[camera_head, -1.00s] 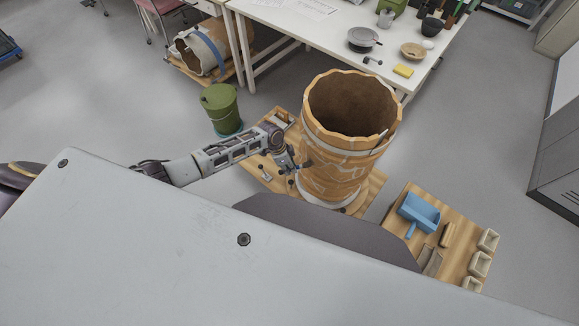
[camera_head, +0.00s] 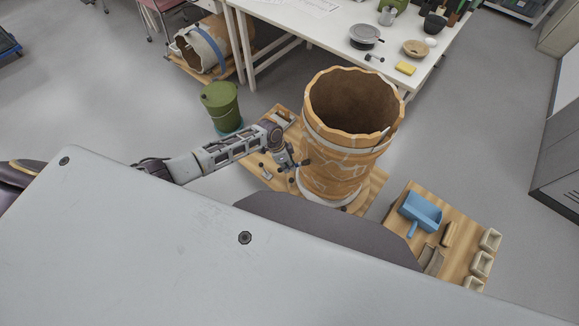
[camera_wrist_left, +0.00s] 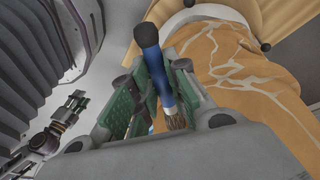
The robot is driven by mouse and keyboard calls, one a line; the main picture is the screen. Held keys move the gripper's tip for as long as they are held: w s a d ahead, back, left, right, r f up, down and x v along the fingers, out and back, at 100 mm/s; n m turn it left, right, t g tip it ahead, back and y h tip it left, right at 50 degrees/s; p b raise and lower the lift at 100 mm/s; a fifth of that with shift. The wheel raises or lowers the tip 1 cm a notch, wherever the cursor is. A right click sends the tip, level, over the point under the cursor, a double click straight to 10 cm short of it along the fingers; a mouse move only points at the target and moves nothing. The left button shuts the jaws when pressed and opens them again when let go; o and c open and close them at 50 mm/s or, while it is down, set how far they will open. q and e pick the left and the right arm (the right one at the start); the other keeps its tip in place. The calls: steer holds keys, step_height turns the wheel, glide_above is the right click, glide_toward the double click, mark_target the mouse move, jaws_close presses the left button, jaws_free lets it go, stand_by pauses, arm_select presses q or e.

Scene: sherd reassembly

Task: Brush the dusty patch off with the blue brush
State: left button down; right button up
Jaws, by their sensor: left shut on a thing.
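The large orange-brown jar (camera_head: 335,172), with pale crack lines, stands upright on a wooden board. Its side also fills the upper right of the left wrist view (camera_wrist_left: 245,75). My left gripper (camera_head: 291,161) is at the jar's left side, close to its wall. In the left wrist view its green pads are shut on the blue brush (camera_wrist_left: 160,72). The brush's black end points up in that picture and its brown bristles point down. I cannot make out a dusty patch or whether the brush touches the jar. My right gripper (camera_wrist_left: 74,104) shows small at the lower left of that view.
A green bucket (camera_head: 220,104) stands behind my left arm. A wooden board (camera_head: 466,233) at the right bears a blue dustpan (camera_head: 420,212) and small pale trays. A white table (camera_head: 300,28) with bowls and a yellow sponge (camera_head: 405,68) stands behind.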

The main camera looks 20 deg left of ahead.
arm_select(q)
steer(key=shift+r, duration=0.15)
steer(key=shift+w+r+p, duration=0.1)
steer(key=shift+r+p, duration=1.6)
steer(key=shift+p, duration=0.1)
steer(key=shift+r+p, duration=1.75)
steer(key=shift+p, duration=0.05)
step_height(320, 180, up, 4)
steer(key=p, duration=0.3)
steer(key=shift+f, duration=0.2)
